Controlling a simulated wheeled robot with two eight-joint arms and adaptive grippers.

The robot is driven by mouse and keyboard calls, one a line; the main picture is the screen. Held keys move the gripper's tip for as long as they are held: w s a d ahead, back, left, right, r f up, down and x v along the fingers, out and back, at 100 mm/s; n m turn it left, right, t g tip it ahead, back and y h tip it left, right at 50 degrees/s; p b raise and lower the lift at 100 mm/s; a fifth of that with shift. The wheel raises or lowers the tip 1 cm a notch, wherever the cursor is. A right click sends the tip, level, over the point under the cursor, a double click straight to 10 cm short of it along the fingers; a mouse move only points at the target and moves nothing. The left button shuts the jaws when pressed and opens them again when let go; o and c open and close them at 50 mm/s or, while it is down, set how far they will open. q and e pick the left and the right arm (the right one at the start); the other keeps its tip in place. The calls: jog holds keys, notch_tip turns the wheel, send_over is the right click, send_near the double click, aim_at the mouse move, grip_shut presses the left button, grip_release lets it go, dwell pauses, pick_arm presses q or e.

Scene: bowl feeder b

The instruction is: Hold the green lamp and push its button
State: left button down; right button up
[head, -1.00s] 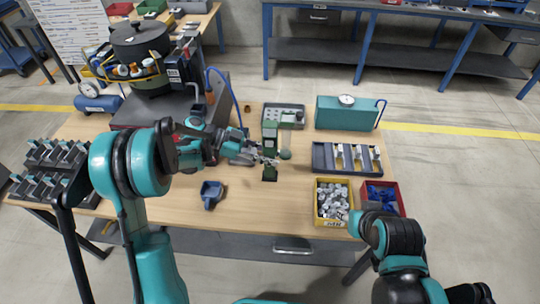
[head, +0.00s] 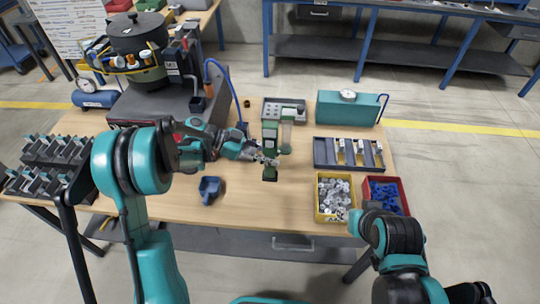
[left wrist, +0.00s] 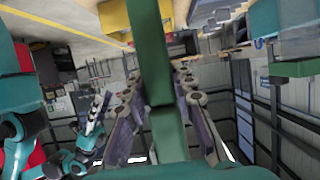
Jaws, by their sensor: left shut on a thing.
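The green lamp (head: 270,141) stands upright near the middle of the wooden table, with a dark green foot. A pale green see-through part (head: 287,133) shows along its right side. My left gripper (head: 266,160) reaches in from the left and is shut on the lamp's lower post. In the left wrist view the green post (left wrist: 164,100) runs between the two fingers, one on each side. I cannot make out the button. My right arm is folded at the lower right, and its gripper does not show.
Behind the lamp lies a grey tray with holes (head: 297,104). To the right are a teal box with a gauge (head: 346,107), a slotted dark tray (head: 322,153), a yellow bin (head: 319,205) and a red bin (head: 402,193). A blue scoop (head: 209,188) lies front left.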

aim_at(270, 170)
pick_arm(q)
jog(key=shift+f+b, duration=3)
jog(key=shift+f, duration=0.75)
pick_arm(e)
notch_tip(270, 170, down, 6)
pick_arm(q)
jog(key=c, duration=1.8)
grip_release()
grip_shut()
pick_arm(e)
grip_shut()
